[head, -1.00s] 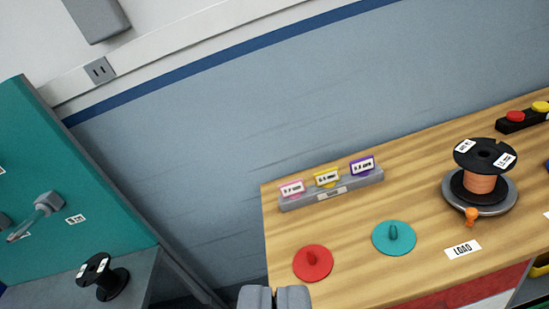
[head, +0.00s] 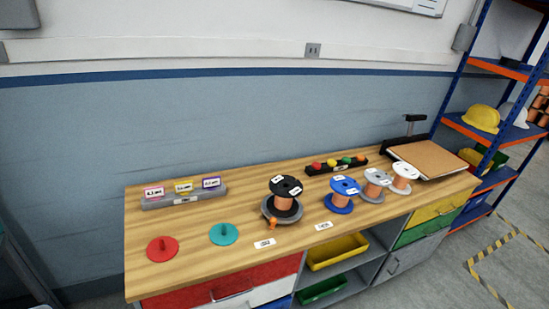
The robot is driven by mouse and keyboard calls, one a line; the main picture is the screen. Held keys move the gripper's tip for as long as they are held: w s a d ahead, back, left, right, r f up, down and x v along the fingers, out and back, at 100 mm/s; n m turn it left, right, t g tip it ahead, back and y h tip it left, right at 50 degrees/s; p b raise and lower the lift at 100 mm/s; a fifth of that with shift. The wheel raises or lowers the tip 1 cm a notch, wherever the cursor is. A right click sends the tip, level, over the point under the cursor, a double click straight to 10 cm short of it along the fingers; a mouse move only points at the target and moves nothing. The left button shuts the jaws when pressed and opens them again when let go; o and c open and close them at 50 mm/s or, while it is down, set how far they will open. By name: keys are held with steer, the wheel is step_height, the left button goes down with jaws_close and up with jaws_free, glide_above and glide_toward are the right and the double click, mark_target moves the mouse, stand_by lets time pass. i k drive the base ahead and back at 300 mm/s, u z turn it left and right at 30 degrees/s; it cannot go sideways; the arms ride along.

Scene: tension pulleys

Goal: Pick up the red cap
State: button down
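The red cap (head: 162,249) is a flat round disc with a small knob on top. It lies flat at the left front of the wooden workbench (head: 195,270), with nothing on it. A teal cap (head: 224,234) of the same shape lies to its right, apart from it. My gripper is not in this view, so I cannot see its fingers or where they are relative to the cap.
A grey holder (head: 184,199) with small labelled cards stands behind the caps. A black spool (head: 285,187) on a round base, several other spools and a button bar (head: 336,166) stand further right. A blue shelf rack (head: 466,100) is at far right.

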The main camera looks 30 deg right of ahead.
mark_target(316, 166)
steer(key=z, duration=1.3)
